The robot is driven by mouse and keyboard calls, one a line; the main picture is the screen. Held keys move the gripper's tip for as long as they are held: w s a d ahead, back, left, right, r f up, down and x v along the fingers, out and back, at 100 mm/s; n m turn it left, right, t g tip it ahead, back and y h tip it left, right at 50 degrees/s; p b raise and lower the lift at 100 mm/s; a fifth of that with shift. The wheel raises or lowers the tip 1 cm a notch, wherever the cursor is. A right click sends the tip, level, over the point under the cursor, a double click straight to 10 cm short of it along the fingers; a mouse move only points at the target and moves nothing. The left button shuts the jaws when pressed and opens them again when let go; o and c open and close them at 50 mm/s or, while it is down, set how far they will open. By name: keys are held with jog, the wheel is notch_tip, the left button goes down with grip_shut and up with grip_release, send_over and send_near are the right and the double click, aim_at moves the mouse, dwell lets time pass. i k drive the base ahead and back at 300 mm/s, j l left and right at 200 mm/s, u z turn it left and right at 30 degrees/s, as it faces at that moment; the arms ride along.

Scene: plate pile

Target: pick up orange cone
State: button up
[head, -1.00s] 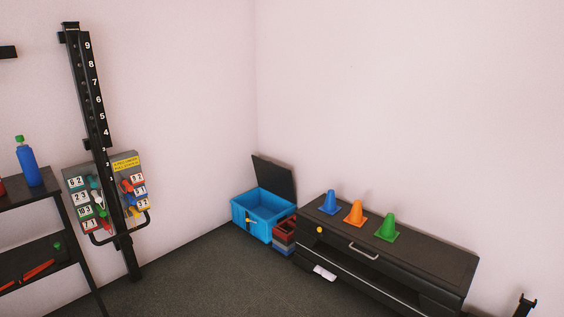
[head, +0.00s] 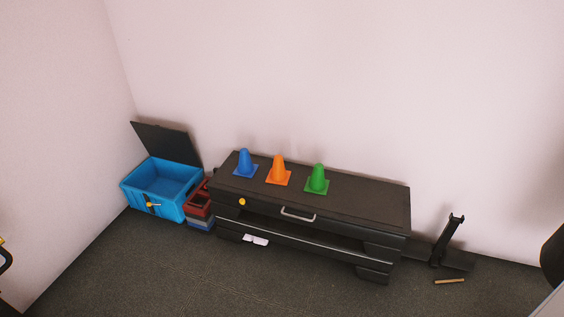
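The orange cone (head: 279,171) stands upright on top of a low black cabinet (head: 365,203) by the wall. It is in the middle of a row of three cones. A blue cone (head: 245,164) stands to its left and a green cone (head: 317,180) to its right, both upright and apart from it. My gripper is not in view.
An open blue bin (head: 150,191) with a raised dark lid (head: 166,141) stands left of the cabinet. Small stacked red and blue boxes (head: 199,205) sit between them. A black stand (head: 447,240) and a tan stick (head: 449,281) are at the right.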

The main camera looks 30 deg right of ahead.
aim_at(277, 175)
jog(key=i+j+z, duration=0.2)
jog(key=i+z, duration=0.2)
jog(key=i+j+z, duration=1.1)
jog(key=j+z, duration=0.15)
jog(key=i+j+z, duration=0.15)
jog(key=j+z, duration=0.3)
jog(key=j, duration=0.2)
jog(key=i+j+z, duration=0.15)
jog(key=i+j, duration=0.35)
jog(key=j, duration=0.05)
